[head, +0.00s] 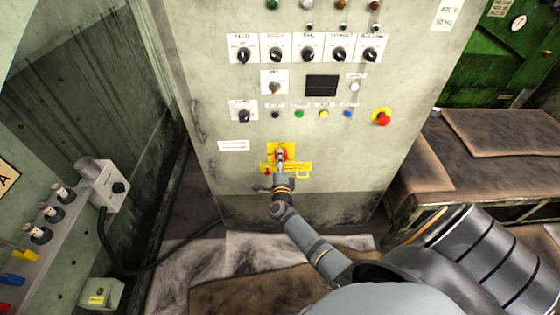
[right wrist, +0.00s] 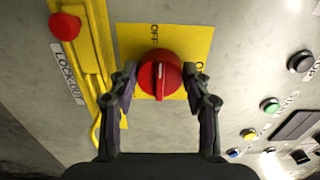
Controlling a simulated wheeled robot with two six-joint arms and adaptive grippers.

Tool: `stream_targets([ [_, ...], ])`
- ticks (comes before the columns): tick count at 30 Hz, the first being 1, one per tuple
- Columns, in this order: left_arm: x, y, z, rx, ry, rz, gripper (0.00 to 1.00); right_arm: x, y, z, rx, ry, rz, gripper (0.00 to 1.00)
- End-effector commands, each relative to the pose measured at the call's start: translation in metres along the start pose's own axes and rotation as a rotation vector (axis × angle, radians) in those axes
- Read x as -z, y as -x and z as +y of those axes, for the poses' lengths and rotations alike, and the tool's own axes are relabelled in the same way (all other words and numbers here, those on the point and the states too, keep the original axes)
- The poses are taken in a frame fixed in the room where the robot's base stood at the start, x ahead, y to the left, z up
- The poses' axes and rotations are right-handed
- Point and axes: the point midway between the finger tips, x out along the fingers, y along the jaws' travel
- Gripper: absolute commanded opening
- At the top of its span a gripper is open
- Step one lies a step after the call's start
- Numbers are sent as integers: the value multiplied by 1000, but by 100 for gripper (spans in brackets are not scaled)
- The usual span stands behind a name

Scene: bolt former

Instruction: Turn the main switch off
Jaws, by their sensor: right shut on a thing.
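The main switch is a red rotary knob (head: 282,153) on a yellow plate (head: 272,151) low on the grey cabinet front. In the right wrist view the knob (right wrist: 160,76) is close and centred, with the word OFF above it and a partly hidden label at its right. A pale line on its ridge runs up and down in that view, in line with OFF. My right gripper (right wrist: 160,88) has one finger on each side of the knob and is shut on it. In the head view my right gripper (head: 282,172) reaches the plate from below. My left gripper is not in view.
A yellow lockout strip (right wrist: 88,60) with a red button (right wrist: 65,26) is beside the switch. Above are rotary selectors (head: 308,48), coloured buttons and a red emergency stop (head: 382,117). A grey box (head: 108,185) with a cable stands left; a worn bench (head: 425,160) is right.

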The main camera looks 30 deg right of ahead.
Motion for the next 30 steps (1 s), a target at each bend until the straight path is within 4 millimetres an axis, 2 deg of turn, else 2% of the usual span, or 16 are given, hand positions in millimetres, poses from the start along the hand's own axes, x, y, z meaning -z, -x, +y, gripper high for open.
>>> stream_targets([
  [1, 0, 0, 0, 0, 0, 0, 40, 0, 0, 0, -1, 2, -1, 17],
  [2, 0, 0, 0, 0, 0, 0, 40, 0, 0, 0, -1, 2, -1, 53],
  [6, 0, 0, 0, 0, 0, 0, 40, 0, 0, 0, -1, 1, -1, 71],
  [17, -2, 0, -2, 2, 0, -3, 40, 0, 5, 1, -1, 0, -1, 71],
  [20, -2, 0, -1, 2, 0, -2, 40, 0, 21, 2, -4, -2, -1, 71],
  [30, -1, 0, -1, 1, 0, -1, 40, 0, 99, 1, -3, 0, 1, 71],
])
